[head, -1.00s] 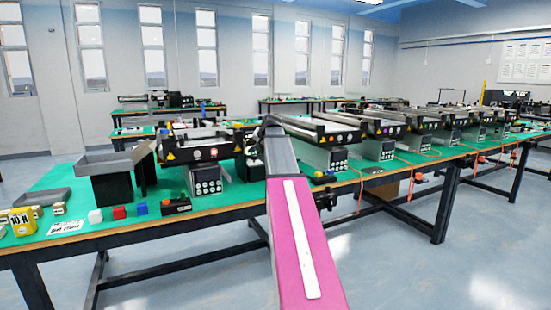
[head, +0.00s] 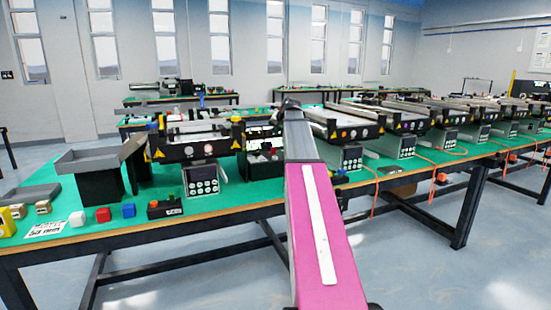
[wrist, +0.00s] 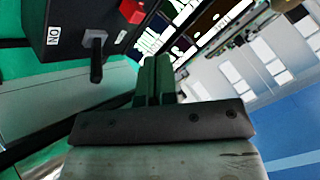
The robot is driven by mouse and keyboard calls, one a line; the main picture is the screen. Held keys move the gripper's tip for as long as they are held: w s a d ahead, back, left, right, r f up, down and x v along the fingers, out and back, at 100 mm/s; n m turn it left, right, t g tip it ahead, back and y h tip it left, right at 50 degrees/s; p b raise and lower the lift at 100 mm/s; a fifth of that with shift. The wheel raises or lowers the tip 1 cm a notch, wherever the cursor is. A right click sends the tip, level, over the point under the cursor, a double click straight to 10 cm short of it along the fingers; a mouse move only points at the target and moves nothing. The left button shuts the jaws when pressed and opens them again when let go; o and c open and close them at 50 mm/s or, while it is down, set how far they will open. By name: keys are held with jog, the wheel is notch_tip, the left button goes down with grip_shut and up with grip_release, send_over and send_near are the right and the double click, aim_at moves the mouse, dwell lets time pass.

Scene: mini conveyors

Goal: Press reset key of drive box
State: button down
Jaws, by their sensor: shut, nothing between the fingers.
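Several grey drive boxes with dark key panels stand along the green bench in the head view. One drive box (head: 203,180) is left of my arm, and another (head: 351,158) is just right of it. Single keys are too small to tell which is reset. My gripper is hidden behind my arm in the head view. In the wrist view my gripper (wrist: 155,62) is shut and empty. Close by there are a black box (wrist: 70,30) labelled "NO" or "ON", a black lever (wrist: 96,60) and a red button (wrist: 131,11). I see no key panel clearly there.
A small black switch box (head: 165,208) lies near the front edge. Orange cables hang at the right. The floor in front is clear.

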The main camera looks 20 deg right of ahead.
aim_at(276, 157)
jog(key=shift+f, duration=4.35)
jog(key=shift+f, duration=0.15)
jog(key=shift+f, duration=0.25)
jog(key=shift+f, duration=0.45)
jog(key=shift+r, duration=0.85)
jog(key=shift+r, duration=0.15)
jog(key=shift+r, duration=2.35)
